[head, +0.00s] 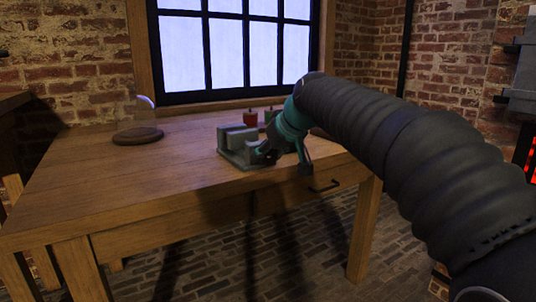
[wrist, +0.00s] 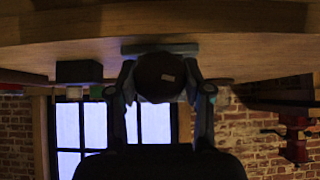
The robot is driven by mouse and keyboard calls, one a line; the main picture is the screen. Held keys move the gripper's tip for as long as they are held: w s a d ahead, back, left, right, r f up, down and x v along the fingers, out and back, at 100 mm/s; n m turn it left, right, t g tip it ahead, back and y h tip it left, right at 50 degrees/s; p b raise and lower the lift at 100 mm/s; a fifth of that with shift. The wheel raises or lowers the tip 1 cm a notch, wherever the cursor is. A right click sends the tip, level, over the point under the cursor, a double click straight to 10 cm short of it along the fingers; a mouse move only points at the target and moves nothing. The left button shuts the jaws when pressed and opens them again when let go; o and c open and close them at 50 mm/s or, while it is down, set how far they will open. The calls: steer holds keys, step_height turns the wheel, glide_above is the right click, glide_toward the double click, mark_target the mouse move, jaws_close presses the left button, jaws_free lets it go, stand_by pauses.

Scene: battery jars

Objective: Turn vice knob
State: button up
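A grey-green vice (head: 238,142) stands on the wooden table near its right front edge. My gripper (head: 266,152) is at the vice's front right side, and my arm hides part of it. In the wrist view, which is upside down, a dark round knob (wrist: 160,82) with a small pale mark sits between the two fingers of my gripper (wrist: 160,70). The fingers lean in on both sides of the knob and appear to touch it. The vice body (wrist: 160,48) shows only as a thin strip behind the knob.
The table (head: 120,195) has free room to the left. A round brown board (head: 138,136) lies at the back left. A red jar (head: 250,118) stands just behind the vice. A drawer handle (head: 323,187) sticks out below the front edge. A window is behind the table.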

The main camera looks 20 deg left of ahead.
steer(key=shift+m+g+y+p, duration=0.3)
steer(key=shift+g+p, duration=0.15)
steer(key=shift+g, duration=0.05)
steer(key=o, duration=1.2)
steer(key=shift+c, duration=0.2)
steer(key=v, duration=1.2)
